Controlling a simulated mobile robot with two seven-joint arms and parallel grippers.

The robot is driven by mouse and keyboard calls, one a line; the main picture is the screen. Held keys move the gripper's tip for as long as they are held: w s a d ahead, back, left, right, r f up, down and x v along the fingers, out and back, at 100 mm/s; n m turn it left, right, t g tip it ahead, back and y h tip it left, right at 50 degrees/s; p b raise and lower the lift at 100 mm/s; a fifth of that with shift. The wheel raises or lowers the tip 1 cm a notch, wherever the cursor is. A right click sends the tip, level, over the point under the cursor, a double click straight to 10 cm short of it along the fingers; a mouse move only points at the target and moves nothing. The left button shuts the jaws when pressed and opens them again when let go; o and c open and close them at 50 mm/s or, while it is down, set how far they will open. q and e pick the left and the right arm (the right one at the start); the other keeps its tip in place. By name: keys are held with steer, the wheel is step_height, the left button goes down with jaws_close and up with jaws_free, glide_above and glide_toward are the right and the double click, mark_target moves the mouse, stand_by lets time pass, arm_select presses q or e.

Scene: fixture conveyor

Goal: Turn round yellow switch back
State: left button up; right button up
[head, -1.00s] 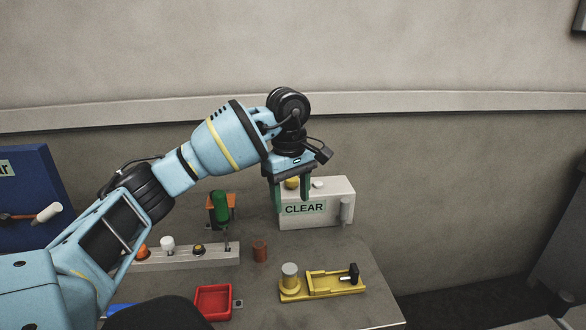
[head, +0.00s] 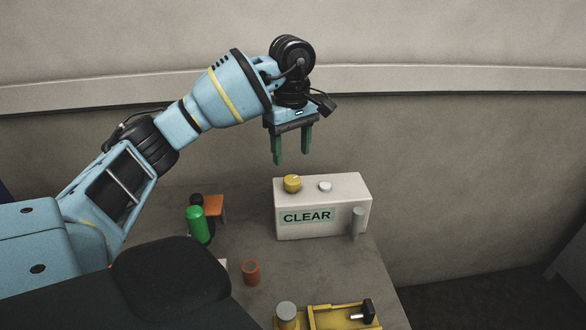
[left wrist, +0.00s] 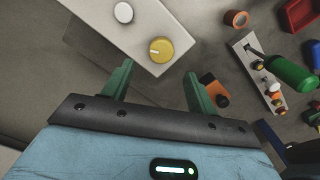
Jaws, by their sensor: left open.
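The round yellow switch (head: 292,183) sits on top of a white box labelled CLEAR (head: 345,190), at its left end. In the left wrist view the yellow switch (left wrist: 161,50) shows a pale pointer line on its face, near one corner of the box. My left gripper (head: 291,158) is open and empty, pointing down above the switch with a clear gap between fingertips and switch. In the left wrist view its two green fingers (left wrist: 157,82) stand apart, with the switch beyond them. My right gripper is not in view.
A white round button (head: 325,187) sits beside the switch, and a grey cylinder (head: 357,222) is at the box's right front.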

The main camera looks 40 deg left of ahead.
mark_target(292, 178)
arm_select(q)
steer(key=shift+s, duration=0.1)
steer(key=shift+d+f, duration=0.1)
steer(key=shift+f, duration=0.1)
step_height(292, 178, down, 7)
steer(key=shift+f, duration=0.15)
stand_by(0.3)
steer(key=c, duration=1)
